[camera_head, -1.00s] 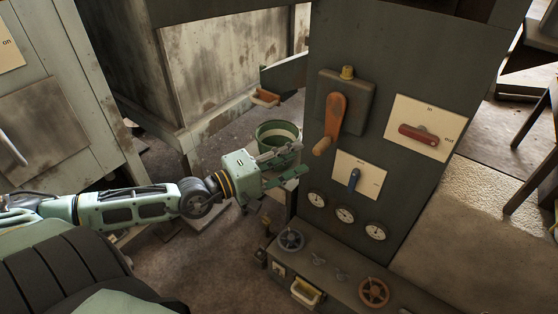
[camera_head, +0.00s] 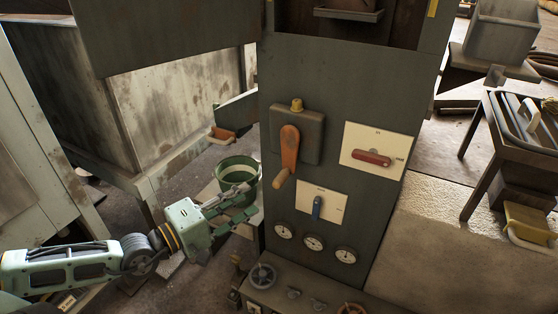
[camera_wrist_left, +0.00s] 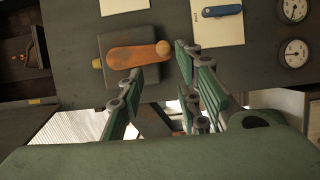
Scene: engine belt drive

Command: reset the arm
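My left gripper (camera_head: 242,203) is in the head view, left of the dark control panel (camera_head: 345,110) and in front of a green bucket (camera_head: 236,172). Its two fingers are apart, and nothing is between them. In the wrist view the open left gripper (camera_wrist_left: 160,66) points toward the panel, with the orange-handled lever (camera_wrist_left: 132,56) beyond the fingertips. That orange lever (camera_head: 290,146) hangs down on the panel in the head view. My left arm reaches in from the lower left. My right gripper is not in view.
The panel carries a red handle (camera_head: 371,158) on a white plate, a blue lever (camera_head: 317,207) and three gauges. Below is a ledge with a handwheel (camera_head: 263,276). A dark table (camera_head: 498,160) stands at the right. Grimy cabinets stand at the left.

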